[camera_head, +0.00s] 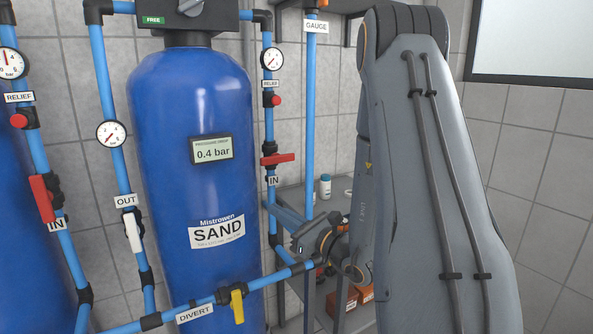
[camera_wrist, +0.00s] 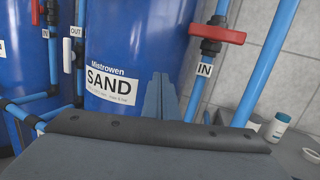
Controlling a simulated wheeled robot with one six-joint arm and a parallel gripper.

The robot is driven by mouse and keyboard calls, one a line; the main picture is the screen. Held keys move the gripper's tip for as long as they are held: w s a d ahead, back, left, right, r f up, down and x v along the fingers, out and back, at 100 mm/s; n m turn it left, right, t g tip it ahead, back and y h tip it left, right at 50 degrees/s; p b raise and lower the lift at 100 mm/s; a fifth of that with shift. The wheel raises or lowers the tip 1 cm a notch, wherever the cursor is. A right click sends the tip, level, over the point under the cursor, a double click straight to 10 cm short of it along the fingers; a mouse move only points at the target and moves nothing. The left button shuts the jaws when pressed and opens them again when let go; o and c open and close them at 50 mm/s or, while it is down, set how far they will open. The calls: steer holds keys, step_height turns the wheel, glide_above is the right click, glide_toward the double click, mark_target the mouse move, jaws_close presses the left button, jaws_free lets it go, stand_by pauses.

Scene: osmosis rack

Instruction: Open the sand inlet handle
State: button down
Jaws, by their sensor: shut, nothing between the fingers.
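The sand inlet handle (camera_head: 277,159) is a red lever on the blue pipe right of the SAND tank (camera_head: 200,180), above an IN label (camera_head: 272,181). It lies crosswise to the pipe. In the wrist view the red handle (camera_wrist: 217,34) is at the upper right, also crosswise, with the IN label (camera_wrist: 204,69) below it. My gripper (camera_head: 270,208) is below the handle and apart from it, beside the pipe. In the wrist view my gripper (camera_wrist: 160,84) points toward the tank, left of the pipe. Its fingers are together and empty.
A yellow DIVERT handle (camera_head: 237,306) sits on the low pipe in front. A white OUT handle (camera_head: 133,232) and another red handle (camera_head: 42,198) are on pipes at left. A gauge pipe (camera_head: 311,110) stands right of the inlet pipe. A shelf with a white bottle (camera_head: 325,186) is behind.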

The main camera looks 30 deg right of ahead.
mark_target(278, 159)
steer(key=d+m+t+h, duration=0.2)
steer(key=d+m+h, duration=0.2)
steer(key=d, duration=0.6)
steer(key=h, duration=0.2)
steer(key=shift+s+d+r+m+t+h, duration=0.15)
steer(key=shift+d+r+m+t+h, duration=0.05)
steer(key=shift+d+m+t+h, duration=0.1)
steer(key=shift+a, duration=0.1)
steer(key=w+r+p, duration=0.5)
steer(key=w+r, duration=0.1)
steer(key=w, duration=0.3)
steer(key=shift+w+a+r+p, duration=0.15)
steer(key=shift+w+r+p, duration=0.1)
steer(key=shift+w+p, duration=0.1)
